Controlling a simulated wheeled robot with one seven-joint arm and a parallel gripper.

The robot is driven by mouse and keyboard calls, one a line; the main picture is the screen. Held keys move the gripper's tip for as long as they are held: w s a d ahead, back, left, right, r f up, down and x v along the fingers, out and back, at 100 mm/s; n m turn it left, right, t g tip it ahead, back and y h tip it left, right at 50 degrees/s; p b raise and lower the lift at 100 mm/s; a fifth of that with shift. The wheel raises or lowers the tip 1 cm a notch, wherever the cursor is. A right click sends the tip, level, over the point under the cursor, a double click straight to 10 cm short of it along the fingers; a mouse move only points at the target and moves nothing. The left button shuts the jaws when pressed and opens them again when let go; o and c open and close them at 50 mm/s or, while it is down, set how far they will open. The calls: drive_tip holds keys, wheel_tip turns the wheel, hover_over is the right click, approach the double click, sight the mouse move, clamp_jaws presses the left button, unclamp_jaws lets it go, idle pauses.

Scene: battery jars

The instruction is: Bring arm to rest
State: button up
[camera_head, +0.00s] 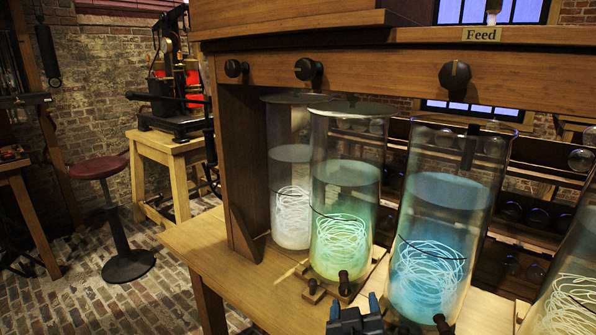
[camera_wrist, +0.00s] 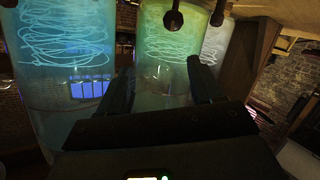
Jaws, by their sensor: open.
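My gripper (camera_head: 355,315) shows at the bottom edge of the head view, in front of the jars, with its two fingers apart. In the wrist view my gripper (camera_wrist: 160,74) is open and nothing is seen between its fingers. The green jar (camera_head: 345,190) and the blue jar (camera_head: 435,220) stand upright behind it in the head view. The wrist view, which looks upside down, shows the blue jar (camera_wrist: 68,60) at left and the green jar (camera_wrist: 172,45) beyond the fingers. Whether a finger touches a jar cannot be told. Most of my arm is out of view.
A pale jar (camera_head: 291,170) stands at the left of the row and another jar (camera_head: 572,270) is cut off at right. The wooden bench (camera_head: 225,270) has bare room at its left. Knobs (camera_head: 454,76) line the beam above. A red stool (camera_head: 118,225) stands farther left.

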drive_tip(key=s+d+f+n+g+y, duration=0.1)
drive_tip(key=s+d+f+y, duration=0.2)
drive_tip(key=s, duration=0.9)
drive_tip(key=s+d+f, duration=0.4)
drive_tip(key=s, duration=0.9)
drive_tip(key=s+d+r+m, duration=0.1)
drive_tip(key=s+r, duration=0.5)
drive_tip(key=s, duration=0.4)
drive_tip(key=s+d+r+m+p, duration=0.1)
drive_tip(key=s+d+r+m, duration=0.1)
drive_tip(key=s+r, duration=0.5)
drive_tip(key=shift+s+r+t, duration=0.2)
drive_tip(key=shift+s+t, duration=0.2)
drive_tip(key=shift+s, duration=1.9)
